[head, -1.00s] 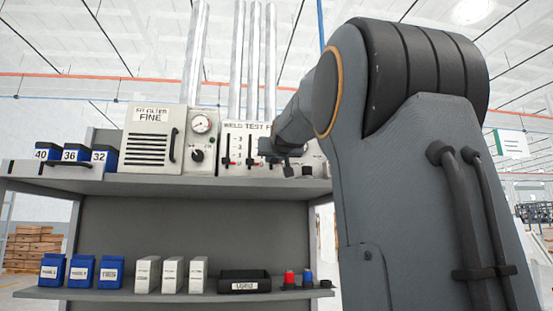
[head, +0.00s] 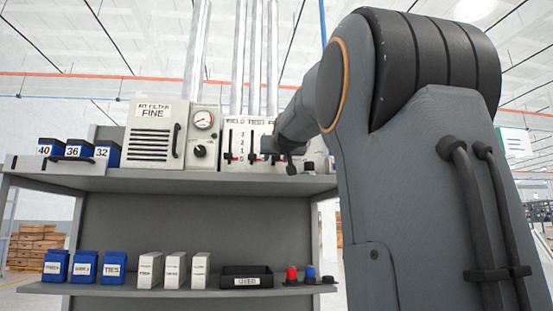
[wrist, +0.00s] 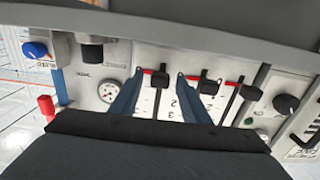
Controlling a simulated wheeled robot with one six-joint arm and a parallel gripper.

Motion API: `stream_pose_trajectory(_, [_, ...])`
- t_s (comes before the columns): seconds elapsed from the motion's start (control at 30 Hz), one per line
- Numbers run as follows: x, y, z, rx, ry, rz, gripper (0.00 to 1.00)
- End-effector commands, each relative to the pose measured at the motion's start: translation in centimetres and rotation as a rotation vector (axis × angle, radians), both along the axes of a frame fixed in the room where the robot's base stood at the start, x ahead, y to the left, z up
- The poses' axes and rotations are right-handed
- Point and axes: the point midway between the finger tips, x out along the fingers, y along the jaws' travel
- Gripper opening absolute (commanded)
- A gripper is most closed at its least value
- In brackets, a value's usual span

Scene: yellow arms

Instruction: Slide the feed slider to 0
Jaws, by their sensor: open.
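A pale panel with WELD TEST lettering (head: 239,137) stands on the upper shelf. Slider slots with black knobs and red pointers run down it; the knobs visible in the head view sit low, near the bottom of their scales. In the wrist view the panel appears upside down, with a left knob (wrist: 160,79), a middle knob (wrist: 208,87) and a right knob (wrist: 250,93). My gripper (wrist: 160,75) is open, its blue fingers on either side of the left knob. I cannot tell whether they touch it. The slider names are unreadable, and my arm hides part of the panel.
An air filter box (head: 154,135) with a gauge and dial stands left of the panel. Blue bins (head: 76,150) are farther left. The lower shelf (head: 215,291) holds boxes, a black tray (head: 246,271) and red and blue buttons. A gauge (wrist: 108,92) is close to one finger.

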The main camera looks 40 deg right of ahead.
Motion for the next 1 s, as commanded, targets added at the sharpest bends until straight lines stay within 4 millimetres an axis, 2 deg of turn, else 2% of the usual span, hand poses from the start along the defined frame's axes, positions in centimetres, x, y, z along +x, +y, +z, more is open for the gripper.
stream_pose_trajectory(0.3, [-4.1, 2.1, -0.2, -0.001, -0.002, 0.0, 0.42])
stream_pose_trajectory(0.5, [-6.1, 3.1, -0.1, 0.0, 0.0, 0.0, 0.42])
stream_pose_trajectory(1.0, [-6.6, 3.4, 0.0, 0.0, 0.001, 0.001, 0.42])
